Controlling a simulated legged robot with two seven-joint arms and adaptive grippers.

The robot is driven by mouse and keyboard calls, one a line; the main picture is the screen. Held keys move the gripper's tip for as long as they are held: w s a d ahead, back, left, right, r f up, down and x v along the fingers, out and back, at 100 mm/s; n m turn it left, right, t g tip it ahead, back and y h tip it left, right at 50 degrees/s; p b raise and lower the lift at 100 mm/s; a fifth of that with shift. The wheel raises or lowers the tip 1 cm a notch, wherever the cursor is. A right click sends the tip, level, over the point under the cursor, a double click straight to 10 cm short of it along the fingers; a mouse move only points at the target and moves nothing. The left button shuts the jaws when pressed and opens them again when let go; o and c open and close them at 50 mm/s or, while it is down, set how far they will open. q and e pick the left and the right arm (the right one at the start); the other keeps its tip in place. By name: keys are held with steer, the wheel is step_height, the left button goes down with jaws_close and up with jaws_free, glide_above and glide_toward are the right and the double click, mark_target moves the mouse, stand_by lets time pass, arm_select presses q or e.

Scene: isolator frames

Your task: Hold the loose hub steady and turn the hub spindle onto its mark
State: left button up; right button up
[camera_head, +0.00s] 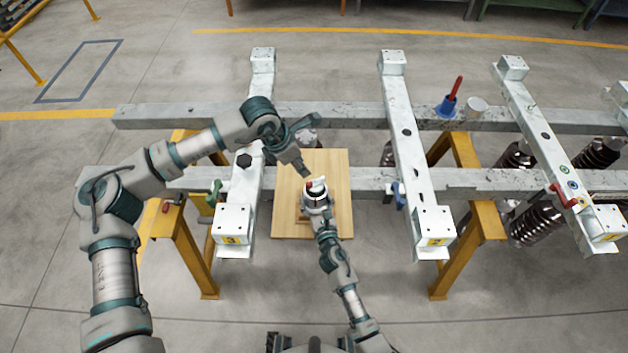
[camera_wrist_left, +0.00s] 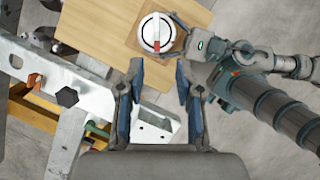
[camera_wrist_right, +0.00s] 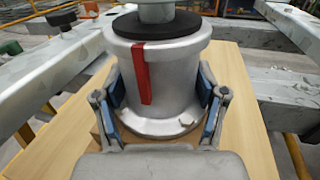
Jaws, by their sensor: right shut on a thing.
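The hub (camera_wrist_right: 155,75) is a grey metal cylinder with a flanged foot and a red stripe down its side. It stands upright on a wooden board (camera_head: 335,165). My right gripper (camera_wrist_right: 160,98) is shut on the hub, one finger on each side low down. The spindle (camera_wrist_right: 156,12) rises from a black ring on top of the hub, its upper end cut off in this view. In the left wrist view the white round top (camera_wrist_left: 150,30) has a red mark pointing toward my left gripper. My left gripper (camera_wrist_left: 158,90) is open and empty, apart from the hub, above and beside it.
White cross beams (camera_head: 405,140) and long grey rails (camera_head: 480,180) on yellow trestles (camera_head: 465,230) surround the board. A black hex knob (camera_wrist_left: 67,97) sits left of the board.

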mark_target(316, 183)
arm_select(q)
steer(key=shift+n, duration=0.3)
steer(key=x, duration=1.1)
steer(key=shift+w+a+f, duration=0.1)
steer(key=shift+w+f, duration=0.1)
steer(key=shift+w, duration=0.05)
jaws_close()
